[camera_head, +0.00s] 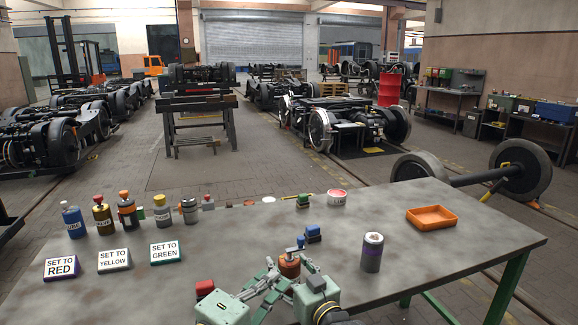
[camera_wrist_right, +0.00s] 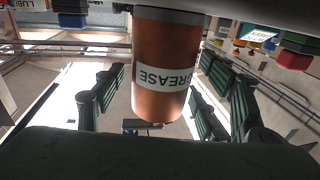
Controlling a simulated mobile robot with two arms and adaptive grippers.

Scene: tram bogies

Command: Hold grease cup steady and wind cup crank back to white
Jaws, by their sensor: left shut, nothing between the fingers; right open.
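The grease cup (camera_head: 289,267) is a copper-brown cylinder standing near the table's front edge in the head view. The right gripper is open around the cup, with gaps at both sides. My left gripper (camera_head: 271,280) is shut and empty just left of the cup in the head view.
A blue block (camera_head: 313,234) is behind the cup. A dark can (camera_head: 372,253) and orange tray (camera_head: 432,217) are right. The table's right part is mostly clear.

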